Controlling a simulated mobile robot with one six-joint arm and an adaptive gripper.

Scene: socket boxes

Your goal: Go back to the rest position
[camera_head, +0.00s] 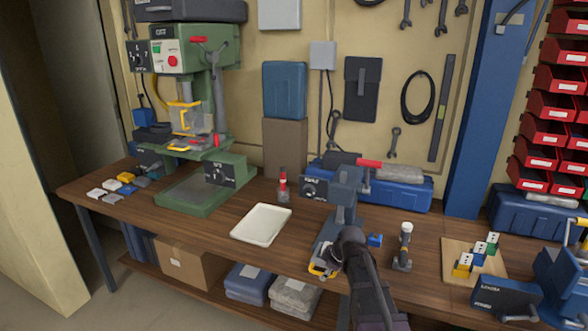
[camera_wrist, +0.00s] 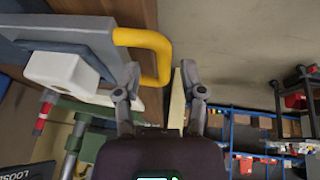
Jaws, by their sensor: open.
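My gripper (camera_wrist: 160,70) is open in the wrist view, its two grey fingers spread apart. I see nothing held between them. A yellow loop-shaped handle (camera_wrist: 160,55) on a grey body lies just ahead, close by the left finger; I cannot tell whether they touch. A white block (camera_wrist: 62,70) is left of it. In the head view my dark arm reaches up from the lower edge over the bench front, beside a blue-grey bench machine (camera_head: 343,195). My fingers are not clear there. A small yellow part (camera_head: 322,268) shows at that machine's base.
The wooden bench (camera_head: 225,250) carries a green drill press (camera_head: 195,150), a white tray (camera_head: 261,224), a small blue box (camera_head: 375,240) and an upright grey tool (camera_head: 404,245). Several socket boxes (camera_head: 465,262) stand on a board at right. Several small boxes (camera_head: 125,177) lie far left.

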